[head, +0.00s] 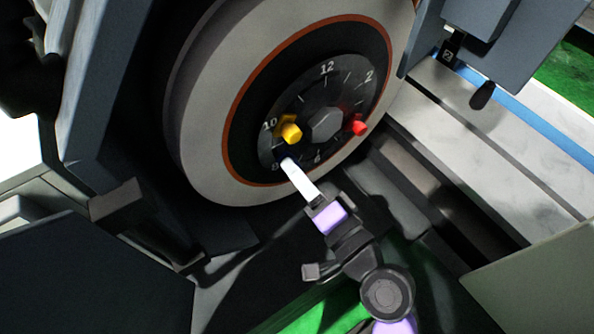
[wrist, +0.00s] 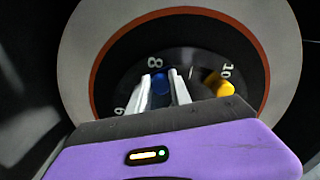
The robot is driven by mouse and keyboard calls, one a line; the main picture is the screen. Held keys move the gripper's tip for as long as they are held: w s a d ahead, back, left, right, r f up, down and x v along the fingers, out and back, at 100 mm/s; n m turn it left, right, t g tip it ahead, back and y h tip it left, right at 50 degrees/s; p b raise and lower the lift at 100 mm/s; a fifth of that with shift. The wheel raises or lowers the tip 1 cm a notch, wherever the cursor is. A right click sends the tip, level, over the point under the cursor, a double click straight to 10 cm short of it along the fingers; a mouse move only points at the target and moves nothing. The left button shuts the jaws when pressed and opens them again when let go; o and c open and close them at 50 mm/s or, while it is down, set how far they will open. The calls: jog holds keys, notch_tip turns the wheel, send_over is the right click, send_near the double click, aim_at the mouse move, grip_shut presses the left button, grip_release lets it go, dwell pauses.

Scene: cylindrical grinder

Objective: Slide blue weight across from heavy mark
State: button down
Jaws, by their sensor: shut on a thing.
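The blue weight (wrist: 161,85) sits on the dark dial face by the number 8. In the wrist view it is between the two pale fingers of my gripper (wrist: 162,91), which is shut on it. In the head view my gripper (head: 290,166) reaches to the lower left of the dial, and its fingers hide most or all of the blue weight. The yellow weight (head: 290,130) is near 10, and it also shows in the wrist view (wrist: 225,89). The red weight (head: 359,126) is at the dial's right side. I cannot make out a heavy mark.
The dial has a hex hub (head: 325,124) at its centre. A pale grinding wheel (head: 215,110) with an orange ring surrounds it. Grey machine housing (head: 125,90) stands close on the left. A dark handle (head: 483,95) hangs at upper right over the pale machine bed (head: 450,100).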

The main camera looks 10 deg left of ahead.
jog(key=shift+r, duration=0.3)
jog(key=c, duration=1.2)
grip_release()
jog(key=shift+f, duration=0.1)
jog(key=shift+d+f, duration=0.1)
jog(key=b+v, duration=0.2)
jog(key=v, duration=0.5)
jog(key=shift+s+d+b, duration=0.25)
jog(key=shift+b, duration=0.15)
